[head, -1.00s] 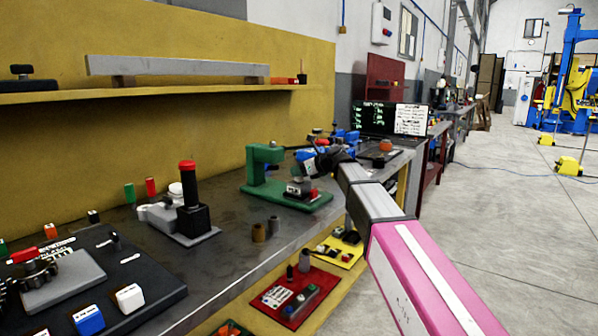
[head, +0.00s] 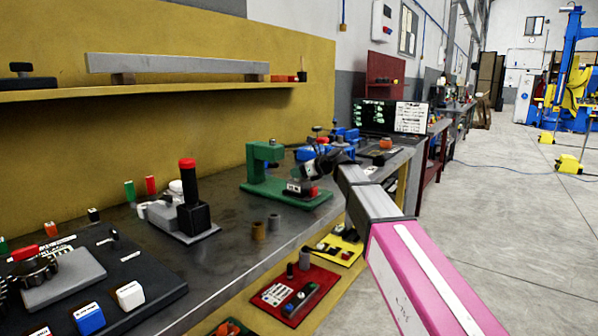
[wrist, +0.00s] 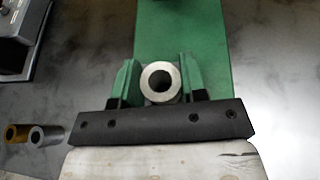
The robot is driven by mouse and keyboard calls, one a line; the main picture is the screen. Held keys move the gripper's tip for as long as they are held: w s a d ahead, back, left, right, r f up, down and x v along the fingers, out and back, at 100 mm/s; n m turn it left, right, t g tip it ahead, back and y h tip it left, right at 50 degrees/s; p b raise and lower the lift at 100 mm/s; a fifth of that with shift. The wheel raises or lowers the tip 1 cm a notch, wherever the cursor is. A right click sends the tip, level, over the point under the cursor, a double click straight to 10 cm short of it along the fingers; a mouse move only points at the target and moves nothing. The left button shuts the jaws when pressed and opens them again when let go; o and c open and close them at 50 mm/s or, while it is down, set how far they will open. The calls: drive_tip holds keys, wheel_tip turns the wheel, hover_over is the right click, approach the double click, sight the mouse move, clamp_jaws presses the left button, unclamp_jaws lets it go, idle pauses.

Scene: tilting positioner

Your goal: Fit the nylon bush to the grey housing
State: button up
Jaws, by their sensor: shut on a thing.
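My gripper (wrist: 161,84) is shut on a pale ring-shaped bush (wrist: 147,84), which looks like the nylon bush. The wrist view looks down its open bore, and a green finger stands on each side of it. The bush is over the green base of a stand (wrist: 183,35). In the head view my gripper (head: 312,172) is beside the green stand (head: 262,165), and the bush cannot be made out there. I cannot tell for sure which part is the grey housing; a grey part (head: 160,212) sits by a black block with a red-topped post.
A brass-coloured bush (head: 258,230) and a grey bush (head: 274,221) stand on the bench, also seen in the wrist view (wrist: 45,136). A black board (head: 150,290) lies at the front left. A laptop (head: 390,120) stands behind my arm. Bare bench surrounds the bushes.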

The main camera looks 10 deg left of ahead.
drive_tip(key=shift+f, duration=0.55)
drive_tip(key=o, duration=1.1)
drive_tip(key=v, duration=1)
drive_tip(key=shift+s+d+r, duration=0.2)
drive_tip(key=shift+d+r, duration=0.05)
drive_tip(key=shift+d, duration=0.05)
